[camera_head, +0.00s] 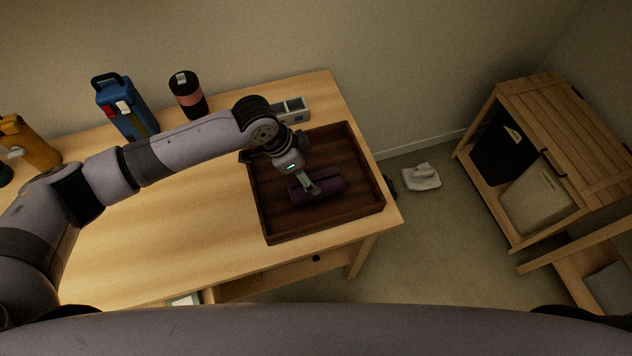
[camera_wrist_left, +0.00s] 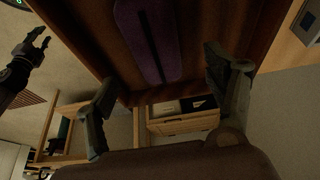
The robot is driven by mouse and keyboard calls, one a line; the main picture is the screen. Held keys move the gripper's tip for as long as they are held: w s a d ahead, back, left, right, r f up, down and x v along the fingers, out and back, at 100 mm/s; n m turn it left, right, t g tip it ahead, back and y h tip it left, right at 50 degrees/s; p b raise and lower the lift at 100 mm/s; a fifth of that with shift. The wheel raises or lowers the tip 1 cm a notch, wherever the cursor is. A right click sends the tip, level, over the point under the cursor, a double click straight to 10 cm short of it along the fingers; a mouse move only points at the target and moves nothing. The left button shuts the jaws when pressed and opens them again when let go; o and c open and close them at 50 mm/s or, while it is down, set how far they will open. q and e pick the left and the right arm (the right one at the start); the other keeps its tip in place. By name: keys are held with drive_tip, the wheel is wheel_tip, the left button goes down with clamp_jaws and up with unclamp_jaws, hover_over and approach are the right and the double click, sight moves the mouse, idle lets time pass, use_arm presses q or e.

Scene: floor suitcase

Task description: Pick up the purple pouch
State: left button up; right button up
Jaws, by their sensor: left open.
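The purple pouch (camera_head: 328,188) lies in the dark wooden tray (camera_head: 283,229) at the right end of the table. My left gripper (camera_head: 312,188) is over the tray, right at the pouch, and its fingers hide part of the pouch. In the left wrist view the pouch (camera_wrist_left: 152,40) shows at the top with a dark strip along it. There the two fingers of my left gripper (camera_wrist_left: 165,105) are spread wide with nothing between them. I cannot tell whether a finger touches the pouch. My right gripper does not show in the head view; a dark hand-like part is at the left of the wrist view.
A blue bottle (camera_head: 128,108), a dark and pink tumbler (camera_head: 188,95) and a yellow container (camera_head: 35,145) stand along the table's back. A small grey box (camera_head: 293,108) is behind the tray. A slatted wooden cabinet (camera_head: 565,130) stands right, with a white item (camera_head: 422,178) on the floor.

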sight(316, 181)
use_arm(q)
drive_tip(key=shift+x, duration=0.95)
drive_tip(key=x, duration=0.1)
drive_tip(key=p+x, duration=0.1)
drive_tip(key=x, duration=0.1)
drive_tip(key=shift+s+f, duration=0.3)
drive_tip(key=shift+f, duration=0.1)
drive_tip(key=shift+d+f, duration=0.1)
drive_tip(key=shift+f, duration=0.4)
drive_tip(key=shift+c, duration=0.3)
drive_tip(key=shift+w+d, duration=0.1)
drive_tip(key=c, duration=1.3)
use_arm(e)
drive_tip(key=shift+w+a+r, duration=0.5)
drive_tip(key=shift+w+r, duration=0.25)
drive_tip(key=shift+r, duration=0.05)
